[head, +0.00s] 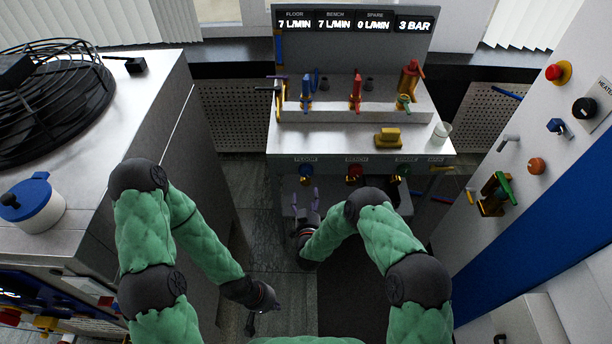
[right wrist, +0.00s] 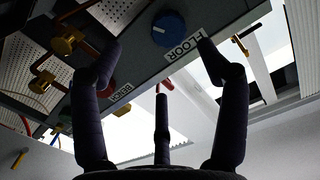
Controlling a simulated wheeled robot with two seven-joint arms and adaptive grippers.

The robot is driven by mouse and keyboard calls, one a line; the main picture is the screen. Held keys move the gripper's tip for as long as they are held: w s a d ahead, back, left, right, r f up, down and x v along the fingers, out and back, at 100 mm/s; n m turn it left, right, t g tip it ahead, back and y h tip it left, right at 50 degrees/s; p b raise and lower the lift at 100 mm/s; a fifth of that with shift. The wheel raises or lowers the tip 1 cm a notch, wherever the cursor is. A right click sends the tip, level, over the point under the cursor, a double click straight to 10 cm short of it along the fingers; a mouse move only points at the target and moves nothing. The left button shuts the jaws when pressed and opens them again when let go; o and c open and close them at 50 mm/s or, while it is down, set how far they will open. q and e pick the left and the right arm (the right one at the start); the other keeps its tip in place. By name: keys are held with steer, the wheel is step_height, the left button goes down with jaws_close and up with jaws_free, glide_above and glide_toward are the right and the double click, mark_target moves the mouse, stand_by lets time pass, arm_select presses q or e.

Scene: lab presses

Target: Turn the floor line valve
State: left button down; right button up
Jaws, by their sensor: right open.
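The floor valve is a blue round knob (head: 306,171) on the bench's front panel, below the FLOOR label (head: 305,159). In the right wrist view the blue knob (right wrist: 169,29) sits just beyond the fingertips, beside its FLOOR label (right wrist: 183,47). My right gripper (head: 305,197) is open and empty, its fingers pointing up toward the knob from just below it in the head view. It also shows in the right wrist view (right wrist: 160,45), fingers spread to either side of the knob, with no contact visible. My left gripper (head: 251,322) hangs low, its fingers small and dark.
A red bench knob (head: 354,172) and a dark spare knob (head: 402,169) sit to the right. Brass fittings (right wrist: 66,41) stick out nearby. The display (head: 298,22) reads FLOOR 7 L/MIN. A yellow block (head: 388,138) and white cup (head: 441,133) stand on the bench.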

mark_target(306, 173)
steer(key=shift+t, duration=0.4)
steer(key=w+b, duration=0.1)
steer(key=w, duration=0.2)
steer(key=w+b, duration=0.1)
steer(key=w, duration=0.2)
steer(key=w+r+b, duration=0.1)
steer(key=w, duration=0.2)
steer(key=shift+w+a+b, duration=0.3)
steer(key=shift+w, duration=0.8)
steer(key=shift+r, duration=0.15)
steer(key=c, duration=1.1)
